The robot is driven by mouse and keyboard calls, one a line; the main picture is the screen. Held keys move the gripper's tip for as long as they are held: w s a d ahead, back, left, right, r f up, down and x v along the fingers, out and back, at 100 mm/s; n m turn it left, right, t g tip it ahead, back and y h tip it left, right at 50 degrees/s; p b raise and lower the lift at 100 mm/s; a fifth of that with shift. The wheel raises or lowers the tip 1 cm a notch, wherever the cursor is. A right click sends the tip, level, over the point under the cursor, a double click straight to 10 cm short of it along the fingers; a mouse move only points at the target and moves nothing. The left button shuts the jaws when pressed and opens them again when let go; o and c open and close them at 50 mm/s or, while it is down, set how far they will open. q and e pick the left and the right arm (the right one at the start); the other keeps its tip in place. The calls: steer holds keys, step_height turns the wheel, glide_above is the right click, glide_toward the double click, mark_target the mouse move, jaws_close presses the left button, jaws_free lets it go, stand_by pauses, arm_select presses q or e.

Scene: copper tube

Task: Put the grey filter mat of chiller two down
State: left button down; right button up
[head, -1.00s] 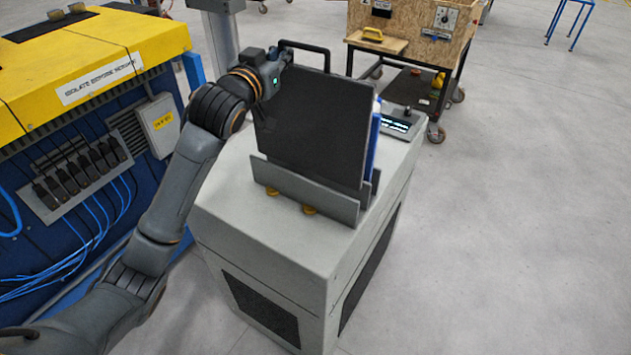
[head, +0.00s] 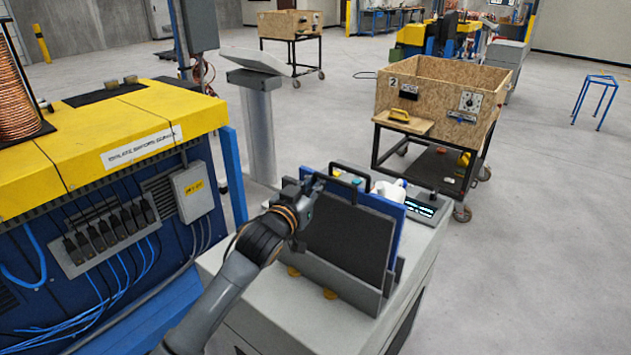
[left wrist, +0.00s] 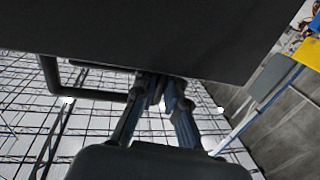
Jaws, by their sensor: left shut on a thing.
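The grey filter mat (head: 348,238) is a dark, flat square panel with a black handle. It stands upright between the grey plates of a rack (head: 335,288) on top of the grey cabinet. Its lower part is hidden behind the front plate, so I cannot tell whether it rests on the bottom. My left gripper (head: 316,184) is shut on the mat's handle at its upper left. In the left wrist view the mat (left wrist: 150,35) fills the top, and the fingers (left wrist: 160,95) close on the black handle (left wrist: 85,93). My right gripper is not in view.
A blue panel (head: 388,207) stands right behind the mat. A white object (head: 390,190) and a small lit display (head: 424,208) sit farther back on the cabinet. A blue and yellow machine (head: 130,150) is at left; a wooden crate cart (head: 440,95) stands behind.

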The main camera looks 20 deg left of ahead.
arm_select(q)
steer(key=c, duration=1.5)
jaws_free()
steer(key=shift+f, duration=0.1)
steer(key=shift+o, duration=0.4)
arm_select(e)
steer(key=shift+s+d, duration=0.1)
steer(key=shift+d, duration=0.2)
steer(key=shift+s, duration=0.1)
arm_select(q)
steer(key=s+a+b, duration=0.2)
steer(key=s+b, duration=0.1)
steer(key=s, duration=0.9)
steer(key=shift+r, duration=0.2)
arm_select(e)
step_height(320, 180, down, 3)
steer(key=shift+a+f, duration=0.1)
arm_select(q)
steer(key=shift+f, duration=0.1)
